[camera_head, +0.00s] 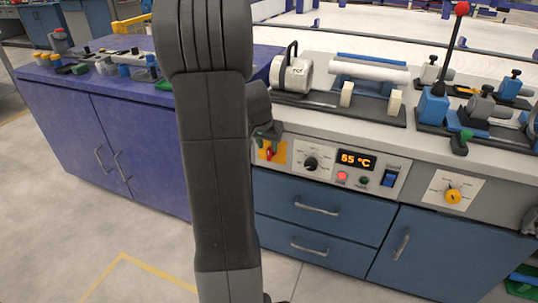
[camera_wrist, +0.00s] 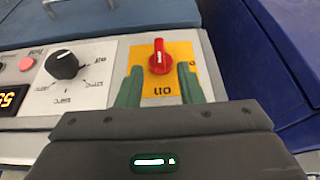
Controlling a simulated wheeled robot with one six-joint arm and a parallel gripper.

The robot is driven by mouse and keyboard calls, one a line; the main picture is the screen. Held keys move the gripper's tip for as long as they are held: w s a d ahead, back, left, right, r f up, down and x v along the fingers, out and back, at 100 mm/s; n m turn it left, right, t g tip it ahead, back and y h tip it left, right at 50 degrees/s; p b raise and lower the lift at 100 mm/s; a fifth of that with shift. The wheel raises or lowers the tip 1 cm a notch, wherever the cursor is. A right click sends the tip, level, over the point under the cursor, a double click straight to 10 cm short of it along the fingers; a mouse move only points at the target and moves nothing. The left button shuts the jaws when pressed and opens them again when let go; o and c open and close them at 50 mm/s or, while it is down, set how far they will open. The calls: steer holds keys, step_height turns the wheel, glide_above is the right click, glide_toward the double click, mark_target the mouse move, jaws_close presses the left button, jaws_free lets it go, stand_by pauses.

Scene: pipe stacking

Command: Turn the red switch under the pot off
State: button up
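The red switch (camera_wrist: 159,55) is a small knob on a yellow plate (camera_wrist: 175,50) with dark markings, its handle and white line nearly vertical in the wrist view. In the head view the red switch (camera_head: 269,153) shows partly on the yellow plate (camera_head: 281,155) at the left end of the front panel, beside my arm. My gripper (camera_wrist: 160,70) has two green fingers, open and apart, one on each side of the switch. I see gaps between fingers and knob, so it holds nothing. The gripper (camera_head: 266,136) is partly hidden in the head view. No pot is clearly recognisable.
Right of the switch are a black dial (camera_head: 311,163), an orange display (camera_head: 356,160) reading 55 °C, small buttons and a blue rocker switch (camera_head: 389,178). A yellow knob (camera_head: 453,195) is farther right. Machines crowd the countertop. A purple cabinet (camera_head: 110,140) stands left.

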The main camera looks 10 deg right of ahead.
mark_target(269, 149)
steer(key=b+x, duration=0.1)
steer(key=x, duration=0.4)
steer(key=shift+f, duration=0.15)
steer(key=c, duration=0.6)
